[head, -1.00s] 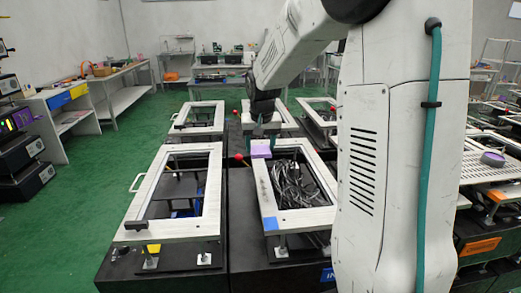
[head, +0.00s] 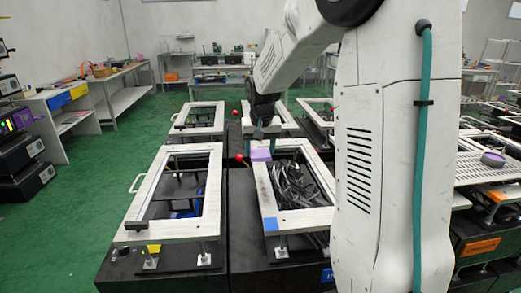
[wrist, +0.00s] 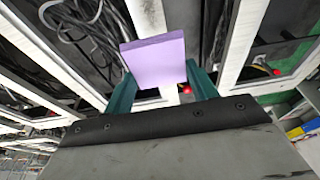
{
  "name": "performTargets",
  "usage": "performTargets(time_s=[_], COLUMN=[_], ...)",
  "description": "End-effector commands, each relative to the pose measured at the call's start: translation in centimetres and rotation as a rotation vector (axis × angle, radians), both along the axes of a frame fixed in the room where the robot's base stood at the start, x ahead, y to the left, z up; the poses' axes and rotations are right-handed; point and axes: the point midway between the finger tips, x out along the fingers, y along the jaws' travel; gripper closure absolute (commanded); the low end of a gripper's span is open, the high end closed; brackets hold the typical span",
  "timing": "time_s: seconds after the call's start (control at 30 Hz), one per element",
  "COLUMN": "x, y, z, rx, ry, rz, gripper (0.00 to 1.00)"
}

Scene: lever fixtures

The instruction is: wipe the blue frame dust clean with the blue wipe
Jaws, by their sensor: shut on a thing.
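My gripper (head: 258,141) is shut on a flat lilac wipe (head: 260,154), the only wipe I see in it. In the wrist view the wipe (wrist: 155,61) stands between the green fingers (wrist: 160,88). The white frame with a blue corner patch (head: 270,224) is in the middle of the head view. The wipe is at the far left corner of this frame; whether it touches the surface I cannot tell. Grey dust smudges (head: 264,185) show on the frame's left rail, on the near side of the wipe.
Dark cables (head: 290,185) fill the blue-patched frame's opening. A red ball knob (head: 239,158) stands close left of the wipe. Green floor (head: 80,220) lies open at left.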

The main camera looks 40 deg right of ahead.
Motion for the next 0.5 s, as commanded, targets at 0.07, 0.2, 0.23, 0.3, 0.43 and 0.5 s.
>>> performTargets(time_s=[0.07,0.2,0.23,0.3,0.43,0.5], x=[0.0,0.1,0.1,0.1,0.1,0.1], y=[0.0,0.0,0.0,0.0,0.0,-0.1], z=[-0.7,-1.5,-1.6,-1.6,-1.6,-1.6], rx=[0.006,0.014,0.014,0.014,0.014,0.019], ry=[0.010,0.021,0.022,0.022,0.022,0.033], rz=[0.000,-0.001,-0.001,-0.001,-0.001,-0.002], gripper=[0.79,0.79,0.79,0.79,0.79,0.79])
